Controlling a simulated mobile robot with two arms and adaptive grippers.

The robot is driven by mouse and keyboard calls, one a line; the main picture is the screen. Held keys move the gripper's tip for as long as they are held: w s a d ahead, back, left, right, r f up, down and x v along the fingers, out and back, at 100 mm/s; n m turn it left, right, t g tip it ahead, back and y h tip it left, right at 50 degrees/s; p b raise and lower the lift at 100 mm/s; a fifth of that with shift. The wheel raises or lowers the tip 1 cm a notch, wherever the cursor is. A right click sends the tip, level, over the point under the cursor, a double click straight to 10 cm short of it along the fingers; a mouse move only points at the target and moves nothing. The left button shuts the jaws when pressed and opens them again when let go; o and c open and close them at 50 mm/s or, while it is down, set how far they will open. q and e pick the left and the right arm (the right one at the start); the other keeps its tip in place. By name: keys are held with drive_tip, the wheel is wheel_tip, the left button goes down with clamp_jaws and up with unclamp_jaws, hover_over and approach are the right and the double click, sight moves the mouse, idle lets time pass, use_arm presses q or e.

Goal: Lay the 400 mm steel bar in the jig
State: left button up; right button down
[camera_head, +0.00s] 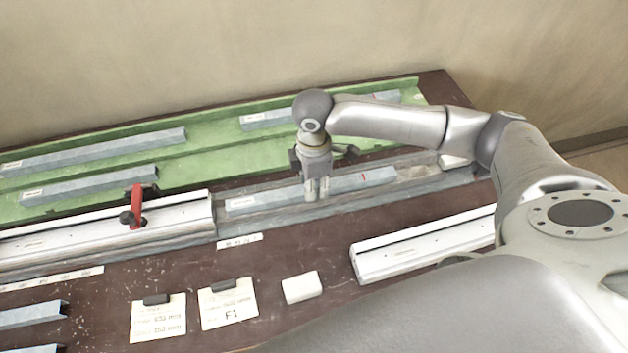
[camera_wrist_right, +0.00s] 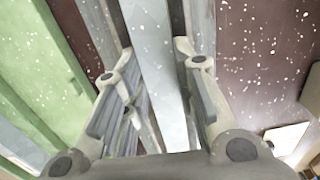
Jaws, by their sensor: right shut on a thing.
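A grey steel bar (camera_head: 265,199) with a white label at its left end and a red mark toward its right end lies lengthwise along the jig (camera_head: 285,217), a long grey channel. Whether it rests on the channel floor or sits slightly above it, I cannot tell. My right gripper (camera_head: 316,194) points down and is shut on the bar near its middle. In the right wrist view the bar (camera_wrist_right: 158,60) runs between the two fingers (camera_wrist_right: 160,75). The label is too small to read. My left gripper is not in view.
A green tray (camera_head: 215,150) behind holds several other grey bars (camera_head: 90,185). A white rail with a red-handled clamp (camera_head: 136,205) stands left of the jig. In front are another white rail (camera_head: 425,245), a white block (camera_head: 302,287) and two paper cards (camera_head: 229,303).

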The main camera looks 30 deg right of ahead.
drive_tip(key=c, duration=1.2)
unclamp_jaws()
drive_tip(key=shift+o, duration=0.2)
wheel_tip(320, 180, up, 13)
drive_tip(key=b, duration=0.1)
drive_tip(key=shift+f, duration=0.2)
